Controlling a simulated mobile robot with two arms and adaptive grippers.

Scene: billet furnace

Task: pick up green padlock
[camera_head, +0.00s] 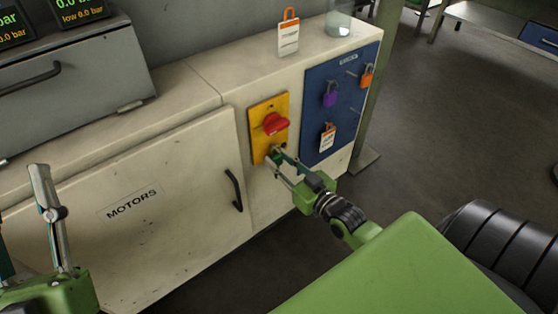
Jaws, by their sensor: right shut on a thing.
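My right gripper (277,156) is at the lower part of the yellow switch plate, below its red knob. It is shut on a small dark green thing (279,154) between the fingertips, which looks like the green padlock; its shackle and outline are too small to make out. I cannot tell whether it touches the plate. No other green padlock shows. My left gripper (22,205) is at the lower left, fingers pointing up and spread apart, empty, in front of the cabinet; one finger is partly cut off by the picture edge.
The yellow plate with red knob (276,123) is on the cream cabinet. The blue board (316,88) holds a purple padlock (330,98), an orange padlock (367,78) and a tagged padlock (327,137). A tagged orange padlock (288,35) and a glass jar (339,20) stand on top.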

